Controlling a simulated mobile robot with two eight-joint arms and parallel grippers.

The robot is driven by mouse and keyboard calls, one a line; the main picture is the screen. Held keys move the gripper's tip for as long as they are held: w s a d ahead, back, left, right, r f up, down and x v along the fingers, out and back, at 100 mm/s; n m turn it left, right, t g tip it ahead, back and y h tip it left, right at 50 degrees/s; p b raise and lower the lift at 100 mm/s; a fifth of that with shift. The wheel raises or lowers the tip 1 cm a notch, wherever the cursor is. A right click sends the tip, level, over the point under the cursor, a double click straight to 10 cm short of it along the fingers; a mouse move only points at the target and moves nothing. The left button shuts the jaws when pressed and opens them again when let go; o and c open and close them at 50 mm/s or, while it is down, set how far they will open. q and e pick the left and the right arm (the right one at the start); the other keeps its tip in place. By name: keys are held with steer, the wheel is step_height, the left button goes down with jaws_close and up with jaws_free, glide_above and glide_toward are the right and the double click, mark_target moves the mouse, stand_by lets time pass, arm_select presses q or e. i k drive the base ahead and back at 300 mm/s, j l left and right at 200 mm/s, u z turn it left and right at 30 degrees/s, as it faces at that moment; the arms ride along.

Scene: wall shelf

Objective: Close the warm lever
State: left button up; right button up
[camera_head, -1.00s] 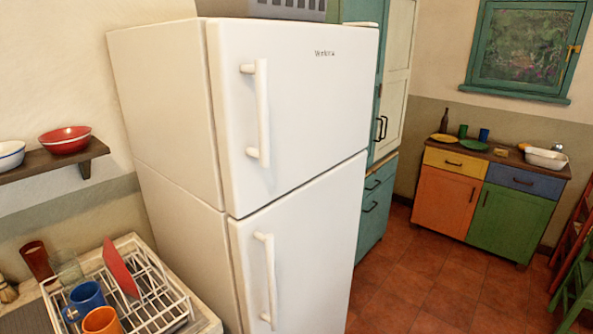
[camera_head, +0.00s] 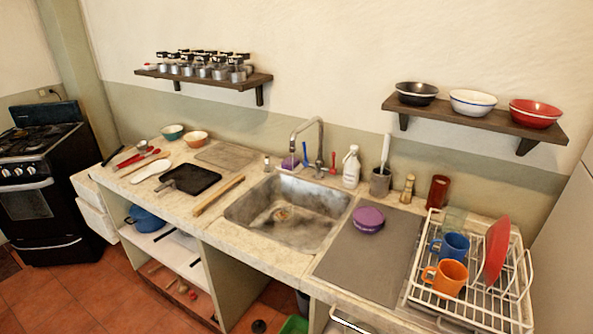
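A metal faucet (camera_head: 320,140) with a curved spout rises behind the sink (camera_head: 285,215). A small red lever (camera_head: 333,161) stands at the right of the faucet, and a small blue lever (camera_head: 305,154) stands at its left. Both look roughly upright. They are too small to tell whether either is open, and I cannot make out any running water. Neither of my grippers is in view.
A white soap bottle (camera_head: 351,167) and a brush holder (camera_head: 381,182) stand right of the levers. A dish rack (camera_head: 470,300) with mugs is at the right. A wall shelf (camera_head: 470,118) with bowls hangs above. A purple item (camera_head: 368,219) lies right of the sink.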

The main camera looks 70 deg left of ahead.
mark_target(332, 170)
steer(key=u, duration=1.8)
